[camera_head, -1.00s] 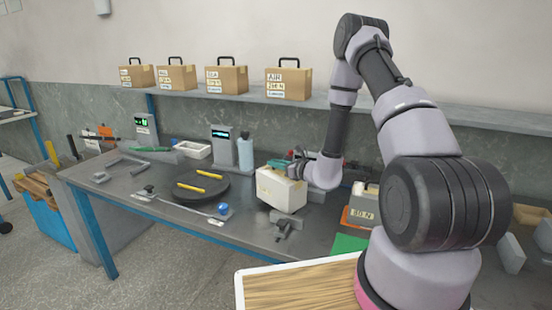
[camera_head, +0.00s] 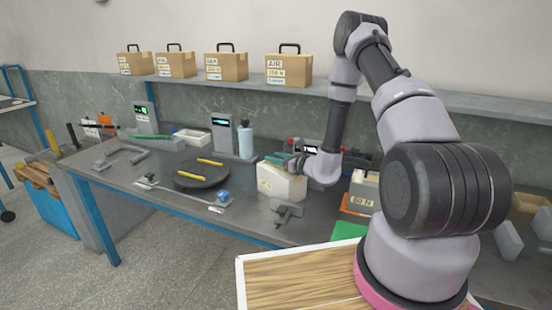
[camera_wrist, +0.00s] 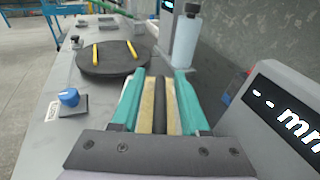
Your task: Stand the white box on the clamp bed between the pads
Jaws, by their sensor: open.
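The white box (camera_head: 281,183) stands upright on the bench, just behind a grey metal clamp part with a handle (camera_head: 287,213). The clamp bed and pads are mostly hidden, so I cannot tell how the box sits between them. My gripper (camera_head: 297,163) is at the top of the box. In the wrist view my gripper (camera_wrist: 158,76) has its teal fingers apart, one on either side of the box's tan top (camera_wrist: 147,105) with a dark strip. Whether the fingers touch the box is unclear.
A dark turntable (camera_head: 202,172) with yellow bars lies left of the box. A blue knob (camera_wrist: 68,97) is in front of it. A pale blue bottle (camera_head: 245,141) stands behind. A display unit (camera_wrist: 285,110) is close on my gripper's right. Cartons (camera_head: 289,66) line the shelf.

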